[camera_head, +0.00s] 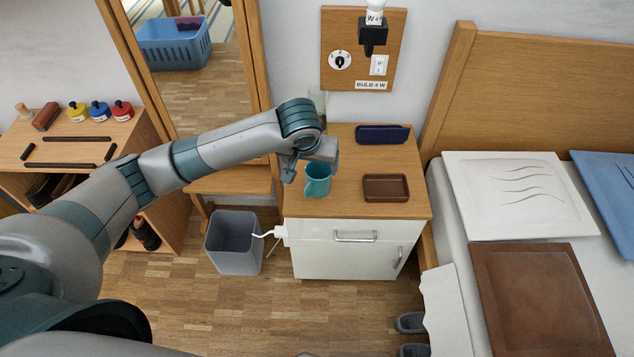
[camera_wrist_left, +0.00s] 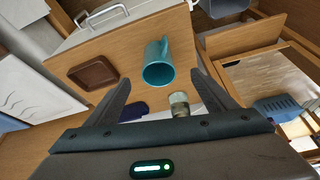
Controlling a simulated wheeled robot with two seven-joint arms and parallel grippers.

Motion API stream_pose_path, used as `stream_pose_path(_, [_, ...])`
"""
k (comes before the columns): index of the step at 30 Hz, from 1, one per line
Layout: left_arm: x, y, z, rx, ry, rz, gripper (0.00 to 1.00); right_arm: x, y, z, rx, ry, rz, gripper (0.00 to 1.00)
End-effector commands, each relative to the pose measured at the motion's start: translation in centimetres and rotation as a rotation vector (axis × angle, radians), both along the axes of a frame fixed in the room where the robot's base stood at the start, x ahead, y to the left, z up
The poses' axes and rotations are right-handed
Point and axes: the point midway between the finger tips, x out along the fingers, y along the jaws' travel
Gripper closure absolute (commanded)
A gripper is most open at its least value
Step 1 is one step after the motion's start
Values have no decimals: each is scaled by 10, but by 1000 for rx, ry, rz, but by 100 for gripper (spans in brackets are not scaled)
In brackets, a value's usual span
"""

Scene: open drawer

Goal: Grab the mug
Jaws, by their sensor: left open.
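A teal mug (camera_head: 317,181) stands upright on the wooden top of the white nightstand (camera_head: 366,204), near its left edge. My left gripper (camera_head: 309,160) is just behind and above the mug in the head view. In the left wrist view the mug (camera_wrist_left: 158,66) shows its open rim, ahead of and between the spread fingers of my left gripper (camera_wrist_left: 162,92). Those fingers are open and hold nothing. The mug's handle shows at its far side in the wrist view. My right gripper is in neither view.
A brown tray (camera_head: 386,187) and a dark blue case (camera_head: 382,133) lie on the nightstand. A small jar (camera_wrist_left: 179,103) stands near the fingers in the wrist view. A grey bin (camera_head: 233,242) stands left of the nightstand, and a bed (camera_head: 450,215) stands to the right.

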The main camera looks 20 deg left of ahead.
Motion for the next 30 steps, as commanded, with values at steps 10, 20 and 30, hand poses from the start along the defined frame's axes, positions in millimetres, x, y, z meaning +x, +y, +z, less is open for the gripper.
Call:
stream_pose_path(10, [23, 2, -57, 1, 1, 0, 22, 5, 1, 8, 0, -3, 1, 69])
stream_pose_path(20, [31, 3, -74, 0, -1, -1, 22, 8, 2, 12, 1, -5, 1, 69])
stream_pose_path(30, [32, 2, -78, 0, 0, -1, 22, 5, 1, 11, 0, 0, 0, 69])
